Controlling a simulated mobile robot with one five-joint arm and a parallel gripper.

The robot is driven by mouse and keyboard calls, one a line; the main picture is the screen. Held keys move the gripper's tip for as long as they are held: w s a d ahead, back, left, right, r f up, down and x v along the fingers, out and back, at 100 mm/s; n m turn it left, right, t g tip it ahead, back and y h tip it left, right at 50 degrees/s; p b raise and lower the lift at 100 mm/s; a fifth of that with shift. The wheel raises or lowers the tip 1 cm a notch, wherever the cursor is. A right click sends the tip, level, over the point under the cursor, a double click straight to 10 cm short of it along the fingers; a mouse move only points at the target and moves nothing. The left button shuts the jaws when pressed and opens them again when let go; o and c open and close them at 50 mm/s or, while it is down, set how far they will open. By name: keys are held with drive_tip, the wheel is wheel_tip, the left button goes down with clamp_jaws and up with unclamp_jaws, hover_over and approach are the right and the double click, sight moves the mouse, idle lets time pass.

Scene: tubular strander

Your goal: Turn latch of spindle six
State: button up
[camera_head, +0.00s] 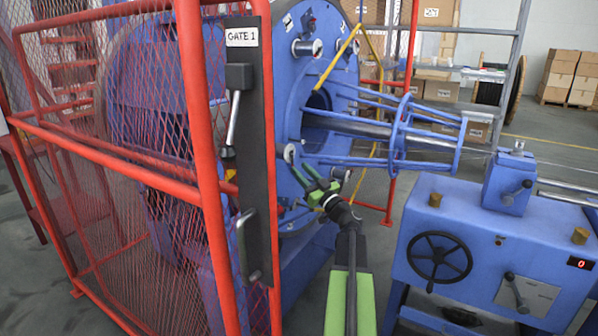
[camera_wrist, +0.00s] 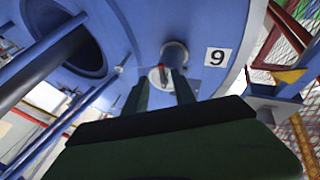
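My gripper (camera_head: 316,178) has green fingers and reaches to the lower face of the blue strander disc (camera_head: 287,110). In the wrist view its two dark green fingers (camera_wrist: 160,78) stand apart and look empty. Several similar spindle ends sit around the disc rim.
The red mesh gate (camera_head: 203,150) with its black GATE 1 plate (camera_head: 255,150) stands close left of the gripper. A blue tube cage (camera_head: 400,135) projects right above it. A blue machine cabinet (camera_head: 490,250) with a handwheel is at right.

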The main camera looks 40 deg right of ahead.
drive_tip(key=b+v, duration=0.5)
drive_tip(key=v, duration=1)
drive_tip(key=shift+s, duration=0.2)
drive_tip(key=shift+f, duration=0.15)
